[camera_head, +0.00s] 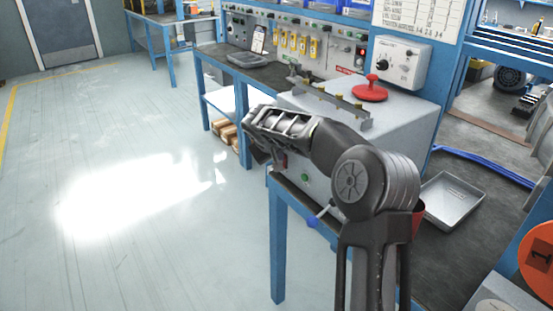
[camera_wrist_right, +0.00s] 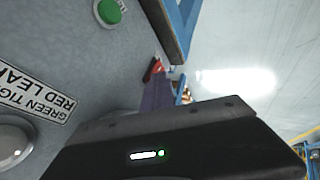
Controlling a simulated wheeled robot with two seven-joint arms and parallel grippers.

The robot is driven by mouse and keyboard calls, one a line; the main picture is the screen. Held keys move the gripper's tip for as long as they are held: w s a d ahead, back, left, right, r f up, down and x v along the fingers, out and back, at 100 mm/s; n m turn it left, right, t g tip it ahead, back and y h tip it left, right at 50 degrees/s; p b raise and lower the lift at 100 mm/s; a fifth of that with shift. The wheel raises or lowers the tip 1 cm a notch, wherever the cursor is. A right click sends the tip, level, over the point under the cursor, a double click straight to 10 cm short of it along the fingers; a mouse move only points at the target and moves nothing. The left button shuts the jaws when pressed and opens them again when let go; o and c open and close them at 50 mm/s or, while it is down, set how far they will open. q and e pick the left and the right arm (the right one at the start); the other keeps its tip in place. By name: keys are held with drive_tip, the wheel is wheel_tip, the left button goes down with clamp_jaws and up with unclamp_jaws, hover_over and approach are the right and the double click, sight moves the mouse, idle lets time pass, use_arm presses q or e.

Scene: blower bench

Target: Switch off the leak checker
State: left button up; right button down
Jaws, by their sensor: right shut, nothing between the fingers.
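The leak checker (camera_head: 398,113) is a grey box on the bench, partly hidden behind my right arm. Its front face carries a green button (camera_head: 305,177), which also shows in the right wrist view (camera_wrist_right: 110,12). There, a label reading "GREEN TIGHT RED LEAK" (camera_wrist_right: 38,95) and a pale round lamp (camera_wrist_right: 12,145) show on the face. A small red and black switch (camera_wrist_right: 152,68) shows near my fingertips; I cannot tell whether they touch it or which way it is set. My right gripper (camera_head: 264,158) is shut and empty, beside the front face. My left gripper is out of view.
A red round knob-topped piece (camera_head: 370,90) and a metal bar with fittings (camera_head: 330,97) sit on top of the box. A metal tray (camera_head: 452,200) lies on the bench at right. A white control box (camera_head: 400,62) stands behind. The floor at left is clear.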

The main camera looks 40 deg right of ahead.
drive_tip(key=shift+d+r, duration=0.1)
use_arm(q)
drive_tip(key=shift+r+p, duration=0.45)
drive_tip(key=shift+p, duration=0.05)
use_arm(e)
drive_tip(key=shift+r, duration=0.75)
